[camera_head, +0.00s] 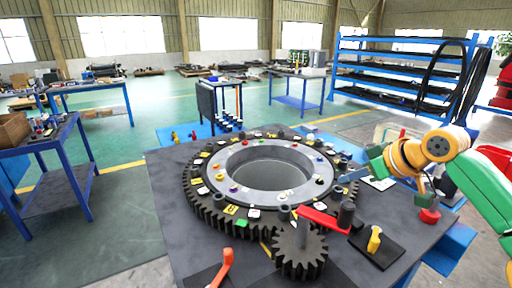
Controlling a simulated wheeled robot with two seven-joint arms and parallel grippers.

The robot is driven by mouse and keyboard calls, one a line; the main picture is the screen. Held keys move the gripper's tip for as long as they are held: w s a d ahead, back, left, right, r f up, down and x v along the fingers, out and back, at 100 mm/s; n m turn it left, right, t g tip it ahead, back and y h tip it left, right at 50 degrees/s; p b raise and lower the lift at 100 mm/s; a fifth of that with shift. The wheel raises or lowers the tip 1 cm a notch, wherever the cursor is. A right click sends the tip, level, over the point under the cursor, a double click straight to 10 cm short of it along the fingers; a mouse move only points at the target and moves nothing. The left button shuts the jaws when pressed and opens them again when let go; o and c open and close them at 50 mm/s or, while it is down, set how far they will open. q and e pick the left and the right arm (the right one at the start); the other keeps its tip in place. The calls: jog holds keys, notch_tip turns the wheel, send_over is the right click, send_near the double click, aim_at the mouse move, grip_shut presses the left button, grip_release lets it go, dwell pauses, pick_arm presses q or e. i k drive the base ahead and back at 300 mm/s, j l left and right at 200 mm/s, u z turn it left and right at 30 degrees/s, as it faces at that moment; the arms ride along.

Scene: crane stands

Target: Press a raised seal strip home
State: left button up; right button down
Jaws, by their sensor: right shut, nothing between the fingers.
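A large dark toothed ring (212,212) lies on the grey table, with a lighter grey inner ring (232,197) around an open centre. Many small coloured pieces and labels sit on its top. I cannot pick out a raised seal strip among them at this size. My left gripper is not in view.
A small gear (300,258) with a red arm (322,219) stands at the ring's front. A yellow piece (374,241) stands on a dark plate to its right. An orange-red handle (222,268) is at the front edge. The table's left part is clear. A blue rack (400,75) stands behind.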

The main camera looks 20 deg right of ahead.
aim_at(337, 171)
jog(key=k+l, duration=0.1)
jog(key=k, duration=0.9)
